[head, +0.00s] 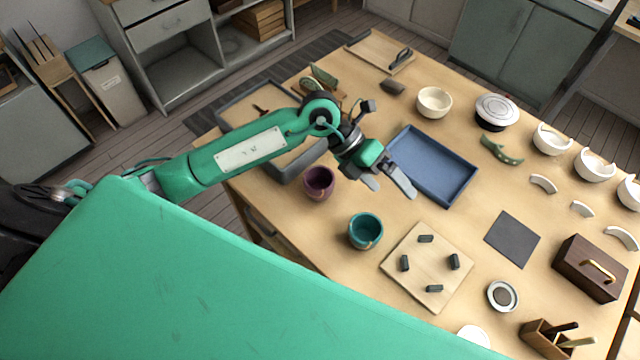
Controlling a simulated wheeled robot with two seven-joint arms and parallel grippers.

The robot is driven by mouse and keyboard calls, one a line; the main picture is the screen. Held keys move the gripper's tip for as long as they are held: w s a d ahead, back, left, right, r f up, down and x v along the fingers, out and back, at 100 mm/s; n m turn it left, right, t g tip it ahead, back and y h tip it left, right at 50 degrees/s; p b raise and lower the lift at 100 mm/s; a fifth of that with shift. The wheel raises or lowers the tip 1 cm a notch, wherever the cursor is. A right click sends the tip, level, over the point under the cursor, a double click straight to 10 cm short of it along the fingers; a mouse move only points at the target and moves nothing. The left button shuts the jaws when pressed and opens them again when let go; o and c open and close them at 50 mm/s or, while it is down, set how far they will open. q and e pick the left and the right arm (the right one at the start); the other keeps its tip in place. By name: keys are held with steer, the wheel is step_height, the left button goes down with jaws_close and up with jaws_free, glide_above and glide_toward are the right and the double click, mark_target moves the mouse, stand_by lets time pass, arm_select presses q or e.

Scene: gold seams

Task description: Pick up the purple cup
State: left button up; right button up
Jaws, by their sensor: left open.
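The purple cup (319,183) stands upright on the wooden table (355,285), near its left edge and beside a dark grey tray. My left gripper (389,190) is above the table to the right of the cup, between the cup and the blue tray. Its two fingers are spread apart and hold nothing. The cup is apart from the fingers in the picture. My right gripper is not in view.
A teal cup (365,231) stands below the purple one. A wooden board with dark pegs (427,268) is to its right. The blue tray (466,187) lies right of my gripper. White bowls (434,102) and broken pieces (543,184) lie further right.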

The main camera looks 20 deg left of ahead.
arm_select(q)
steer(key=w+a+f+y, duration=0.2)
steer(key=a+f+y, duration=0.1)
steer(key=a+y, duration=0.3)
steer(key=n+y, duration=0.1)
steer(key=y, duration=0.3)
glide_above(319, 179)
steer(key=s+d, duration=0.1)
steer(key=s, duration=0.1)
steer(key=shift+t, duration=0.3)
step_height(319, 179, down, 8)
steer(key=shift+d+f+p, duration=0.1)
steer(key=shift+f+p, duration=0.05)
steer(key=shift+p, duration=1)
step_height(319, 179, down, 5)
steer(key=p, duration=0.2)
steer(key=shift+s+r+p, duration=0.1)
steer(key=shift+r+p, duration=0.1)
steer(key=shift+p, duration=0.15)
steer(key=shift+f, duration=0.4)
steer(key=shift+c, duration=0.4)
steer(key=c, duration=0.9)
